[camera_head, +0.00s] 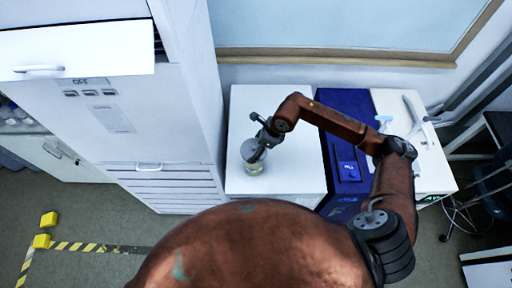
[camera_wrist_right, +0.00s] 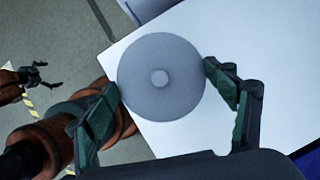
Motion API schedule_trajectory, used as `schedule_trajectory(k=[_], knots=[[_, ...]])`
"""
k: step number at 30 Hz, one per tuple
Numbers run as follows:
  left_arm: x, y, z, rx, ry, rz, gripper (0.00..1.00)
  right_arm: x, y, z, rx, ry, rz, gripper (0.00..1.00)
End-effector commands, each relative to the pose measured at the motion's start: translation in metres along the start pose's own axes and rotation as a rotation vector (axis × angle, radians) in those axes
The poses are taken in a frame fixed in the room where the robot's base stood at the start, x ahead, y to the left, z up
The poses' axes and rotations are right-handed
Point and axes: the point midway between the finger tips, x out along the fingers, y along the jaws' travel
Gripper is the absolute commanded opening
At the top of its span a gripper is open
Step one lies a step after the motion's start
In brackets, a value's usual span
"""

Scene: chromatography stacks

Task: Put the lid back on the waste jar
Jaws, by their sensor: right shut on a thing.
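The waste jar (camera_head: 254,168) is a small clear jar with pale yellowish contents. It stands near the front left of the white bench top. The lid (camera_wrist_right: 161,90) is a round grey disc with a small central knob. My right gripper (camera_head: 256,150) is at the top of the jar, and in the right wrist view its fingers are shut on opposite edges of the lid. The lid hides the jar in that view; I cannot tell whether it rests on the rim or hangs just above. My left gripper (camera_wrist_right: 40,76) shows small at the left of the wrist view, fingers apart and empty.
The white bench (camera_head: 285,112) is clear around the jar. A blue panel (camera_head: 347,110) and another white surface with small items lie to the right. A tall white cabinet (camera_head: 180,100) stands close on the left. A windowed wall runs behind.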

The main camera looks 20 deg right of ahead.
Motion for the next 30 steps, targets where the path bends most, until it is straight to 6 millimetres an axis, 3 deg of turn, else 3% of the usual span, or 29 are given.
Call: schedule_trajectory(k=[30], knots=[[0.0063,0.0001,0.0014,0.000,-0.001,0.000,0.96,-0.0003,-0.0003,0.0006,0.000,0.000,0.000,0.62]])
